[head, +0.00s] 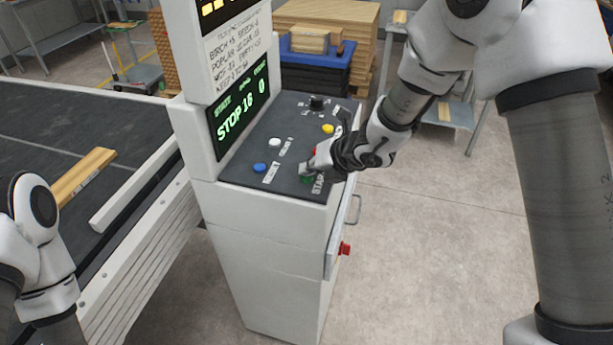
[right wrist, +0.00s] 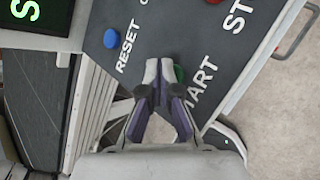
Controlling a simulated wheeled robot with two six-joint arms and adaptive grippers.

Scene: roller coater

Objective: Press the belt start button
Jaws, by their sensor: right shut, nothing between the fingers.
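The green start button (head: 307,179) is at the near edge of the sloped dark control panel (head: 240,176), beside the white START lettering. My right gripper (head: 306,168) is shut and empty, with its fingertips right at the button. In the right wrist view the closed fingertips (right wrist: 158,68) cover part of the green button (right wrist: 179,74). I cannot tell whether they touch it. The panel display (head: 240,112) reads STOP, 16 and 0 in green. Only links of my left arm show at the lower left; its gripper is out of view.
A blue RESET button (head: 260,168), a white button (head: 275,143), a yellow button (head: 328,129) and a black knob (head: 317,102) share the panel. A red button (right wrist: 215,1) lies close by. The conveyor belt (head: 50,140) with a wooden board (head: 84,177) is at left.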

